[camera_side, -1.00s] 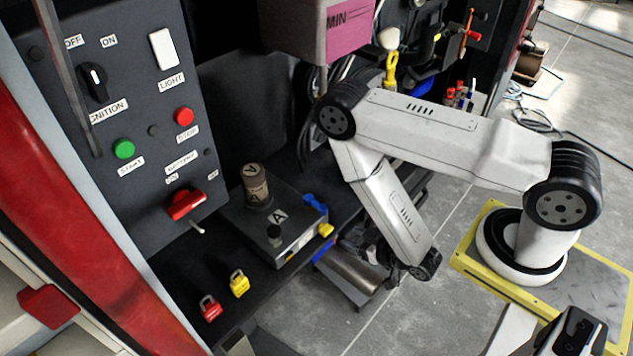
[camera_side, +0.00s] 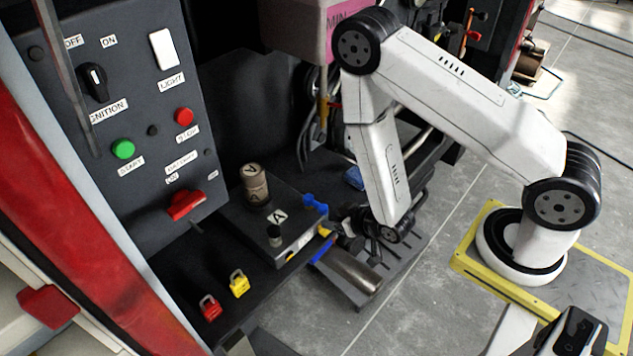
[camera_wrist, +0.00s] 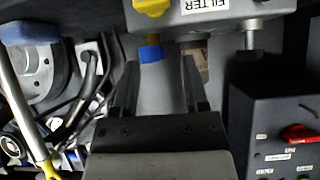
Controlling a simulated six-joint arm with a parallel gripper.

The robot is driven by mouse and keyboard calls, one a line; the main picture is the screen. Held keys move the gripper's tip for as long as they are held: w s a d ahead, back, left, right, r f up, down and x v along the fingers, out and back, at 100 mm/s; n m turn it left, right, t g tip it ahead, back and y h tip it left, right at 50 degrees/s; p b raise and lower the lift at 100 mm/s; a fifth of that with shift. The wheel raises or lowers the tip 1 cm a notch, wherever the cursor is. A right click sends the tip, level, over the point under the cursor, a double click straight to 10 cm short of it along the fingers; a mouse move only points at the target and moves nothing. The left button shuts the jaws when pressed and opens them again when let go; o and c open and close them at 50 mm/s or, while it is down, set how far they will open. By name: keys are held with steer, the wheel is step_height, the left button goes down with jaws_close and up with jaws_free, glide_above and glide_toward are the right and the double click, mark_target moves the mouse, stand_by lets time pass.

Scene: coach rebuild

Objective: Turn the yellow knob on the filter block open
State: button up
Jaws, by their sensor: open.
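The filter block (camera_side: 255,215) is a dark grey box on the shelf in the side view, and its light labelled face (camera_wrist: 200,15) is at the top of the wrist view. The yellow knob (camera_side: 325,231) sits at the block's right end; it also shows at the top edge of the wrist view (camera_wrist: 153,7). My gripper (camera_side: 347,237) is just right of the yellow knob. In the wrist view its jaws (camera_wrist: 160,72) are apart, with the yellow knob beyond their tips. I see no contact.
Red (camera_side: 209,308) and yellow (camera_side: 239,284) padlocks lie on the shelf in front. A control panel (camera_side: 130,180) rises at the left. A silver cylinder (camera_side: 355,271) lies below my gripper.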

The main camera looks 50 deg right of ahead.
steer(key=s+d+r+g, duration=0.1)
steer(key=s+r+g, duration=0.2)
steer(key=r, duration=0.6)
steer(key=s+d+r+g, duration=0.1)
steer(key=r+g, duration=0.4)
steer(key=r, duration=0.5)
steer(key=shift+s+d+r+n, duration=0.2)
steer(key=shift+s+n, duration=0.1)
steer(key=shift+s, duration=0.6)
stand_by(0.6)
stand_by(1.6)
